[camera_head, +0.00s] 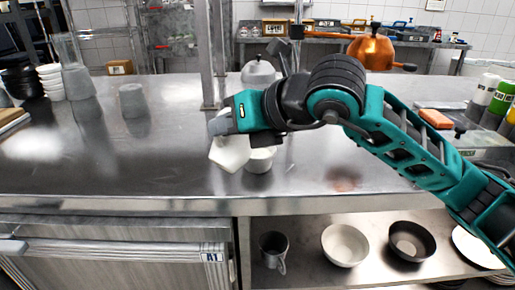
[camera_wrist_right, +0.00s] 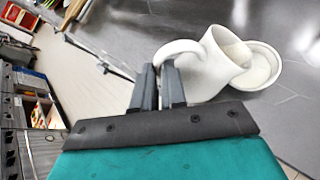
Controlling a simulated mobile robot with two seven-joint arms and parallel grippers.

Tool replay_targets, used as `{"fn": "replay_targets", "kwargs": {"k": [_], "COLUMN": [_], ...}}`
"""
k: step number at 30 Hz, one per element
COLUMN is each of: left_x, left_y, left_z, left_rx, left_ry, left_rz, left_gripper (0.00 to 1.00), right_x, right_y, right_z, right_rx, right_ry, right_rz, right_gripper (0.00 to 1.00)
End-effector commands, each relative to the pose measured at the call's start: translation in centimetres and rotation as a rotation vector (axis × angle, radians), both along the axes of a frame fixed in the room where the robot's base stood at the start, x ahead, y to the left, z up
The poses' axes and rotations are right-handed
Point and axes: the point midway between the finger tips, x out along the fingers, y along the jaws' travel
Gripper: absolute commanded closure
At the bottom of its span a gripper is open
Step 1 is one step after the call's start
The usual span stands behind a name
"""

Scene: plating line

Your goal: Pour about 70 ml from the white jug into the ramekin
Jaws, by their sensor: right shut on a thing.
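The white jug (camera_head: 230,154) is tilted over the steel counter, its mouth towards the ramekin (camera_head: 258,166). My right gripper (camera_head: 219,125) is above the jug. In the right wrist view, the gripper (camera_wrist_right: 158,76) is shut on the handle of the jug (camera_wrist_right: 205,78). There the jug's rim overlaps the near edge of the ramekin (camera_wrist_right: 273,78), which is white and round with pale contents. Whether a stream is running cannot be told. The ramekin stands on the counter. My left gripper is not in view.
A grey-white lidded pot (camera_head: 258,71) stands behind a steel post (camera_head: 206,55). An orange block (camera_head: 435,118) is at right. The front left counter is clear.

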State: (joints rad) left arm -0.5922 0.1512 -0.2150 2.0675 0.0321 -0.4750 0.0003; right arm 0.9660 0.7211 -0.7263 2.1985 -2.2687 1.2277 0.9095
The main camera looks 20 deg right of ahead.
Motion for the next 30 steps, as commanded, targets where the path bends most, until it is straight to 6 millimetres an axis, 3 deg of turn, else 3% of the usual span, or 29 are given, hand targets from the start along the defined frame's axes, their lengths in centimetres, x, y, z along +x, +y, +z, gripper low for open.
{"fn": "replay_targets", "kwargs": {"k": [13,23,30], "left_x": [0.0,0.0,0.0], "left_y": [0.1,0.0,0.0], "left_z": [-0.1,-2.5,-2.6], "left_rx": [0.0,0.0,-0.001], "left_ry": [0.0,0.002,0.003], "left_rz": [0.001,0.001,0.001], "left_gripper": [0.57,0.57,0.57], "right_x": [0.0,-0.6,-0.7], "right_y": [0.0,1.0,1.1], "right_z": [0.1,-0.3,0.0], "right_rx": [-0.003,-0.16,-0.189], "right_ry": [-0.005,-0.109,-0.126], "right_rz": [0.001,-0.002,-0.006], "right_gripper": [1.0,1.0,1.0]}}
